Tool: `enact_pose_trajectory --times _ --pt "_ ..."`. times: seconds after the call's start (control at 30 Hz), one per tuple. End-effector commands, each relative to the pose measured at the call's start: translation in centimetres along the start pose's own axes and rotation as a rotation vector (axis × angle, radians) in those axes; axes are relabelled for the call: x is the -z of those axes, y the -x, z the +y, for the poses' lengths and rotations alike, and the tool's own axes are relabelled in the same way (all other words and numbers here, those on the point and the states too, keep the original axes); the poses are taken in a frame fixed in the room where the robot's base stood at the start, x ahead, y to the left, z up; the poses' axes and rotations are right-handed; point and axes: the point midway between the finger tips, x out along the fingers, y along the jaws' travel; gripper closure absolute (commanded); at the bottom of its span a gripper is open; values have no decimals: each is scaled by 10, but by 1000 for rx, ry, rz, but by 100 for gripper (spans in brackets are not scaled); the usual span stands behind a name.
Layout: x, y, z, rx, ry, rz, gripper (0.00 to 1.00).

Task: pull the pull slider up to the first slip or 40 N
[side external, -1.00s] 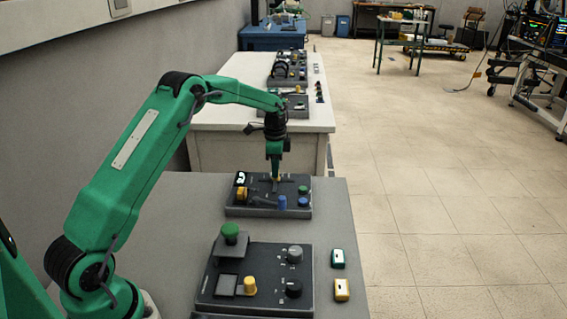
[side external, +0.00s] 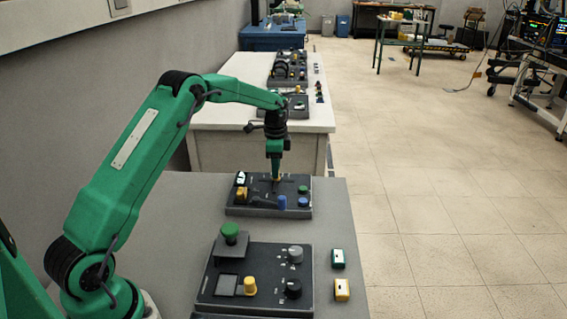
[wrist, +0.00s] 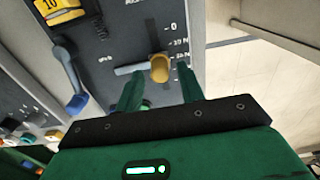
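The pull slider has a yellow knob (wrist: 159,67) with a grey bar to its left, beside a printed scale in the wrist view. The scale reads 0 at the top, with marks in N below. My gripper (wrist: 161,72) has its two green fingers apart, one on each side of the knob, with gaps showing between. I cannot tell whether the fingers reach down to the knob's depth. In the side view my gripper (side external: 276,178) points down at the far panel (side external: 240,209), and its fingers largely hide the slider there.
A blue-tipped lever (wrist: 75,95) lies left of the slider in the wrist view. A blue knob (side external: 282,202) and a green button (side external: 303,190) are on the same panel. A nearer panel (side external: 262,307) has knobs and a green-topped button. Table is bare right of the far panel.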

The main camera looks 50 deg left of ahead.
Motion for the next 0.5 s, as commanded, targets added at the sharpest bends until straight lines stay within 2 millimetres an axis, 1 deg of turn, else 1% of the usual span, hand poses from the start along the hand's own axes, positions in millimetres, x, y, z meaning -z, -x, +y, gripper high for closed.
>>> enact_pose_trajectory --times 0.5 --pt "0 30 0 1 0 1 62"
